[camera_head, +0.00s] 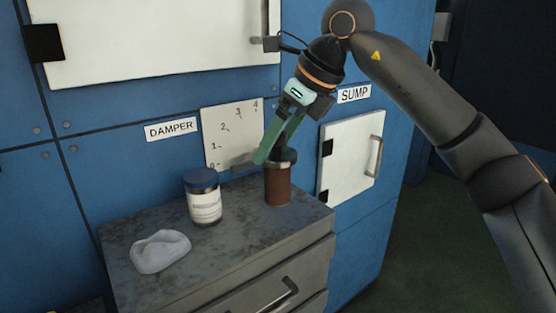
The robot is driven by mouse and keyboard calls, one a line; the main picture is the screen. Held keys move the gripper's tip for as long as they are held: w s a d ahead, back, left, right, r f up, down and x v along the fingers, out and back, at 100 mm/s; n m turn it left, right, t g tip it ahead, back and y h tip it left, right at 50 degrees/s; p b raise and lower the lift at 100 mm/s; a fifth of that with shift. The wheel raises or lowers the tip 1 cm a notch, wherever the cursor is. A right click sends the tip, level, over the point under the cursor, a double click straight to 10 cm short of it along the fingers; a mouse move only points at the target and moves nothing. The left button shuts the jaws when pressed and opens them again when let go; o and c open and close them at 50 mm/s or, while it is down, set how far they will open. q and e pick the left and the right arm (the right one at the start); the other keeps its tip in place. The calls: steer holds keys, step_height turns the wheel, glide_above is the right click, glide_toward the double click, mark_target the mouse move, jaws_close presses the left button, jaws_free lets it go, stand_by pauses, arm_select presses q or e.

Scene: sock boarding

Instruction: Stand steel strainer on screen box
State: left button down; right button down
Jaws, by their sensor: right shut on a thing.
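The fingers hide part of that end. Its base looks at or very near the cabinet top; I cannot tell if it touches. I cannot pick out with certainty which thing is the screen box. My left gripper is not in view.
A white jar with a dark blue lid (204,200) stands left of the cylinder. A crumpled pale cloth (160,251) lies at the front left. The cabinet top's front middle is clear.

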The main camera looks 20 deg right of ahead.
mark_target(282, 153)
steer(key=shift+d+f, duration=0.2)
steer(key=shift+f, duration=1.5)
steer(key=shift+f+b, duration=0.2)
steer(key=shift+b, duration=0.1)
jaws_free()
steer(key=shift+r, duration=0.25)
steer(key=p+v, duration=0.1)
steer(key=v, duration=1.1)
